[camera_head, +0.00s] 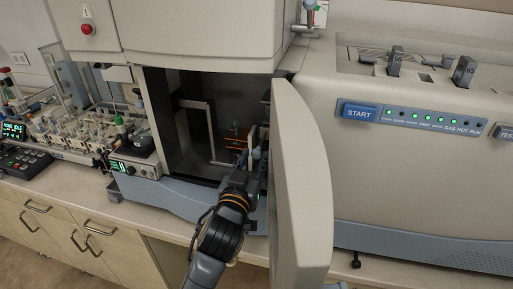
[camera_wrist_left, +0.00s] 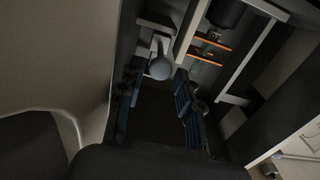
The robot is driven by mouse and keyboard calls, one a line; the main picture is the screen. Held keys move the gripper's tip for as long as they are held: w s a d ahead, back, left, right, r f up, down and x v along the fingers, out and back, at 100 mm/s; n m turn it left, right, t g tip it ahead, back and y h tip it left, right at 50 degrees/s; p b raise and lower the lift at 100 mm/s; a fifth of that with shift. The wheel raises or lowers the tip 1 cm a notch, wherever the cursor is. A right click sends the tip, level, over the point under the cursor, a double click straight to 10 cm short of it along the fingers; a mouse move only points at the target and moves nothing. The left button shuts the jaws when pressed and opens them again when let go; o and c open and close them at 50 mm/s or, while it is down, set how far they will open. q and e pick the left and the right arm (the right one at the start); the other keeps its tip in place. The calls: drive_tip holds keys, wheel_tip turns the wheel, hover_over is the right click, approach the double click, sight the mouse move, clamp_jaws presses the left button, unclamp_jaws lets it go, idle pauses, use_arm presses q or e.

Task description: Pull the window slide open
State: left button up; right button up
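The window slide's grey round knob (camera_wrist_left: 160,68) shows in the wrist view on a light bracket inside the open chamber. In the head view the knob (camera_head: 257,153) is small and partly behind my gripper. My left gripper (camera_head: 250,165) reaches into the chamber, close to the inner side of the open door. In the wrist view its two dark blue fingers (camera_wrist_left: 158,78) are spread, with the knob between or just beyond their tips. I cannot tell whether they touch it. Most of the slide is hidden. My right gripper is not in view.
The open chamber door (camera_head: 303,185) stands close right of my left arm. Inside the chamber are a pale upright frame (camera_head: 211,128) and orange-edged parts (camera_head: 236,137). Bench instruments with vials (camera_head: 90,130) crowd the left. The START button panel (camera_head: 358,112) is at right.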

use_arm(q)
drive_tip(key=shift+x, duration=1.4)
drive_tip(key=shift+c, duration=0.4)
clamp_jaws()
